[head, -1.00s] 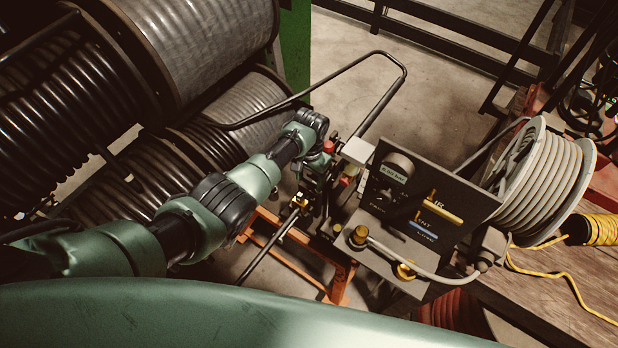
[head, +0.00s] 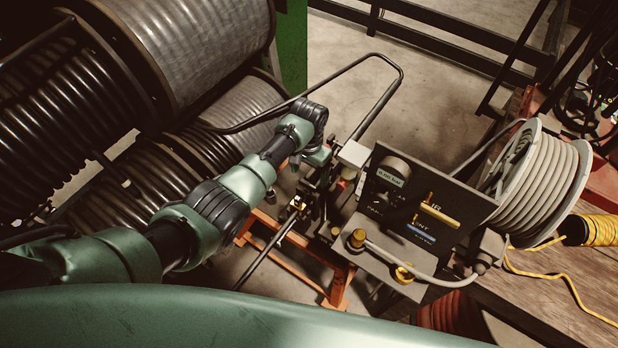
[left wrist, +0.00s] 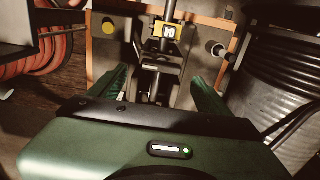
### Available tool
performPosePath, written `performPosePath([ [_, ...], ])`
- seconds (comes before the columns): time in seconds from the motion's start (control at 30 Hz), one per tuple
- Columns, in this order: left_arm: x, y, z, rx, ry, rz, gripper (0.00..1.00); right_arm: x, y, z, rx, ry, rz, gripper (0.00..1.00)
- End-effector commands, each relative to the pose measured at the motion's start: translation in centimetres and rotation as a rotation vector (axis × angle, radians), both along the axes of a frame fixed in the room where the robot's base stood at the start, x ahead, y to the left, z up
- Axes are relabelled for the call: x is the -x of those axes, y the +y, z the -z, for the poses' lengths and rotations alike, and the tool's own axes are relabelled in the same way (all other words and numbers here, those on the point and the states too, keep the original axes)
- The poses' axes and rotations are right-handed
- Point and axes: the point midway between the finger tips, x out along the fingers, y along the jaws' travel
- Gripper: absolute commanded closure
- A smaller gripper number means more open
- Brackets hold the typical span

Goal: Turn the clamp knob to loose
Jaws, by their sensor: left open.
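My left gripper (head: 318,158) hangs over the crimper's clamp area, left of the gauge panel; its fingers are mostly hidden in the head view. In the left wrist view my left gripper (left wrist: 158,82) is open, with its two green fingers spread and nothing between them. Dark clamp parts (left wrist: 152,78) lie beyond and between the fingers. A yellow-and-black part (left wrist: 168,34) is above them, with a yellow round knob (left wrist: 108,26) to the left and a dark round knob (left wrist: 217,50) to the right. I cannot tell which part is the clamp knob. My right gripper is not in view.
The gauge panel (head: 462,203) has a brass handle (head: 439,214); brass fittings (head: 356,240) sit in front. A hose reel (head: 540,185) stands at right on a wooden bench (head: 560,283). Large hose drums (head: 205,45) fill the left. A bent bar (head: 345,70) rises behind the clamp.

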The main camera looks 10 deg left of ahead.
Motion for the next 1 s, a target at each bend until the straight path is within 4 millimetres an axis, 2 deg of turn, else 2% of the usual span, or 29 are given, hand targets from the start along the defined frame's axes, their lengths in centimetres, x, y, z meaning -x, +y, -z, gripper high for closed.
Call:
performPosePath([
  [0.1,-0.2,-0.1,-1.9,0.002,-0.005,0.001,0.22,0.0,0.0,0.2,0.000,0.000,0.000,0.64],
  [0.3,-0.2,-0.2,-3.8,0.001,-0.002,0.000,0.22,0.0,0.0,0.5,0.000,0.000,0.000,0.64],
  [1.0,-0.1,-0.2,-4.0,0.001,-0.001,0.001,0.22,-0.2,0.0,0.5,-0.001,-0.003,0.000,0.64],
])
